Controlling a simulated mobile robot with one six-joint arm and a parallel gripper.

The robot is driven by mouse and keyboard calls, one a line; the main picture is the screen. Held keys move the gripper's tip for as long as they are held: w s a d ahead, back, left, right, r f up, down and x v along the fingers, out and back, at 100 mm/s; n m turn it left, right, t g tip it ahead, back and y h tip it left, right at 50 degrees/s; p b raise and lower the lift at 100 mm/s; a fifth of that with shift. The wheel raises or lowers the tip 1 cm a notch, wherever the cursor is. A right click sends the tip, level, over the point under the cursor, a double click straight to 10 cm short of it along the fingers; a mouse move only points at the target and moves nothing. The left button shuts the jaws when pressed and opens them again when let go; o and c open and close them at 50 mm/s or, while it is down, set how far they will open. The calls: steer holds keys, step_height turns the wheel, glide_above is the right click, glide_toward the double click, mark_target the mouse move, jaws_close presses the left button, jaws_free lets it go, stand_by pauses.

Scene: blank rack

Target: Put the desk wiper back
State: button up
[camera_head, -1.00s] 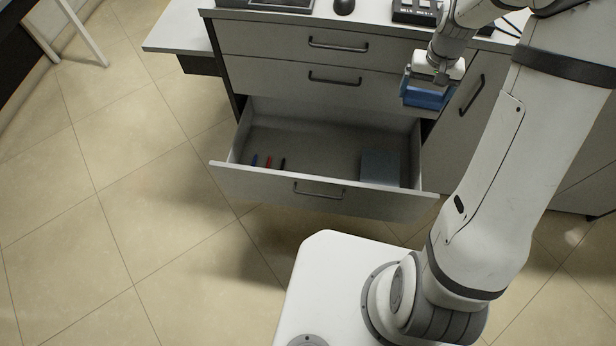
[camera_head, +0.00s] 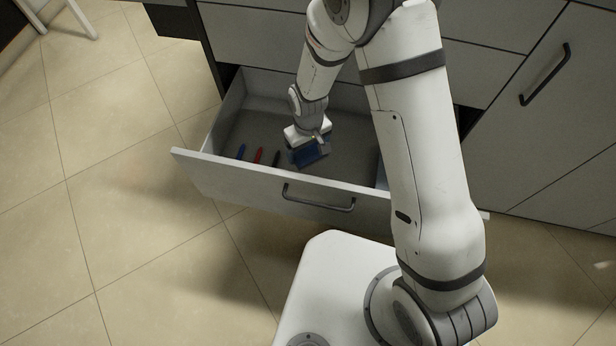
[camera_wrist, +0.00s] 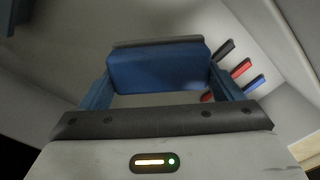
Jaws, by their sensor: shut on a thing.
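The desk wiper (camera_head: 310,154) is a blue block held at the end of my arm, inside the open drawer (camera_head: 235,178). In the wrist view the blue wiper (camera_wrist: 158,68) spans between the blue fingers of my gripper (camera_wrist: 160,85), with a dark grey strip along its far edge. My gripper (camera_head: 312,142) is shut on the wiper, low in the drawer and right of the pens. I cannot tell whether the wiper touches the drawer floor.
A blue pen (camera_head: 241,151), a red pen (camera_head: 259,155) and a dark pen (camera_head: 276,158) lie on the drawer floor. The drawer front with its handle (camera_head: 318,199) stands nearest me. My arm hides the drawer's right part. A closed cabinet door (camera_head: 540,110) is at right.

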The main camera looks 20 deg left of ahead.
steer(key=f, duration=0.3)
steer(key=f+b, duration=0.1)
steer(key=f, duration=0.3)
steer(key=f+b, duration=0.1)
steer(key=f, duration=0.3)
steer(key=shift+s+a+f, duration=0.1)
steer(key=shift+s+a, duration=0.15)
steer(key=shift+a, duration=0.1)
steer(key=shift+f, duration=0.2)
steer(key=o, duration=0.7)
step_height(320, 180, up, 12)
steer(key=shift+r+p, duration=0.2)
steer(key=shift+p, duration=0.95)
